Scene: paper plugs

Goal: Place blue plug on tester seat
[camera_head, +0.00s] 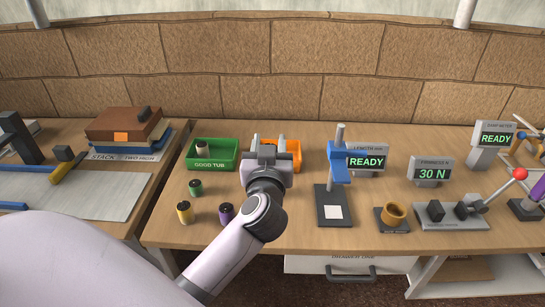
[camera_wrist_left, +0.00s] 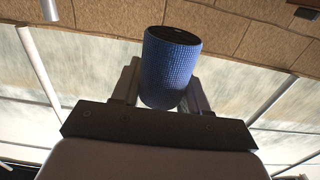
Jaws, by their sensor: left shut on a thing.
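The blue plug (camera_wrist_left: 172,68) is a textured blue cylinder with a dark end cap, seen in the left wrist view. My left gripper (camera_head: 268,150) is shut on it, with a finger on either side (camera_wrist_left: 160,90). In the head view the gripper is raised near the green and orange tubs, and the plug is not clearly visible. A lever tester (camera_head: 452,215) with a grey base, dark blocks and a red-knobbed lever stands at the right, below a 30 N display (camera_head: 432,172). The plug is well away from it. My right gripper is not in view.
Green (camera_head: 195,187), yellow (camera_head: 185,213) and purple (camera_head: 227,213) plugs stand at the table's left. The green tub (camera_head: 212,165) holds a plug; an orange tub (camera_head: 293,150) is behind my gripper.

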